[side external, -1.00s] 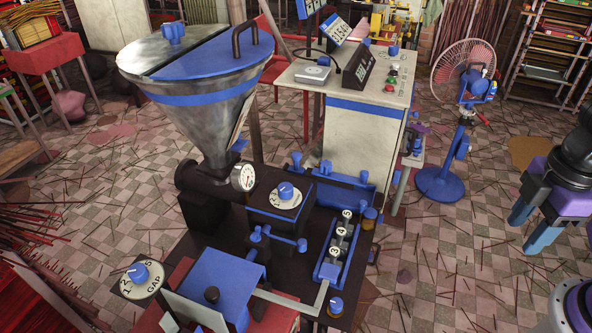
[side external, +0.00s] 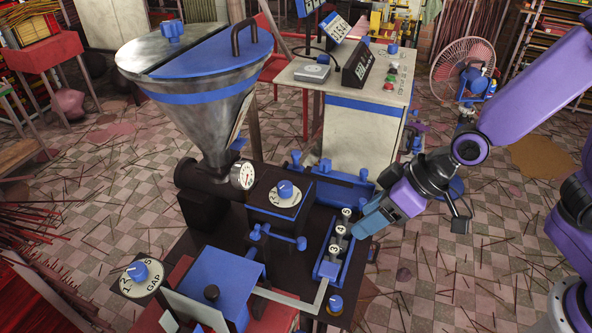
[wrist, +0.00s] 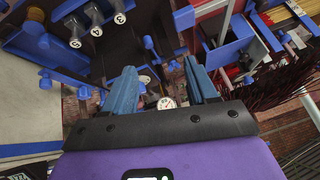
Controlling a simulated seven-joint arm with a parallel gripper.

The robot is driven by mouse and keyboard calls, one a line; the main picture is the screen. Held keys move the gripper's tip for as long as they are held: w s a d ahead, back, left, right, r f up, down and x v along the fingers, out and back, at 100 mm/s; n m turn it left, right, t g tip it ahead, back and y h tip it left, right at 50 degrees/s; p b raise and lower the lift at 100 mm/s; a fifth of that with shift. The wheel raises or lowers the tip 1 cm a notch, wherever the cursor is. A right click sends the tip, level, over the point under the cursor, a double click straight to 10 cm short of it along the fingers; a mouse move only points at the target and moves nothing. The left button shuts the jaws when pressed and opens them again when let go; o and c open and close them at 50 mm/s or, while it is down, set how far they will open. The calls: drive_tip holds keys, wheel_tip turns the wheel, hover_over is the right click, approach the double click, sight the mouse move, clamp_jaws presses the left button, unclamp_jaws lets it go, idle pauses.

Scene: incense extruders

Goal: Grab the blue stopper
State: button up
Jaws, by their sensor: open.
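My gripper (side external: 362,230) is beside the right edge of the rack in the side view, pointing down and left toward the machine. In the wrist view, its two blue fingers (wrist: 160,82) are apart with nothing held between them. Several small blue parts are in view, and I cannot tell for sure which is the stopper. One candidate is a blue block (side external: 328,270) at the near end of the blue rack (side external: 342,262). What looks like the same block (wrist: 184,18) is above the fingers in the wrist view. The fingers appear apart from it.
Numbered nozzles (side external: 341,231) stand in the rack. The extruder's metal hopper (side external: 200,110), a gauge (side external: 242,176) and a dial (side external: 286,190) are to the left. A control cabinet (side external: 350,135) stands behind. Floor to the right is mostly open, with scattered sticks.

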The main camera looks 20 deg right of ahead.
drive_tip(key=w+a+f+m+t+h, duration=0.1)
drive_tip(key=w+a+f+m+t, duration=0.2)
drive_tip(key=w, duration=0.6)
drive_tip(key=m+t+h, duration=0.4)
drive_tip(key=t, duration=0.2)
approach(298, 157)
drive_tip(key=x, duration=1)
drive_tip(key=shift+s, duration=0.1)
clamp_jaws()
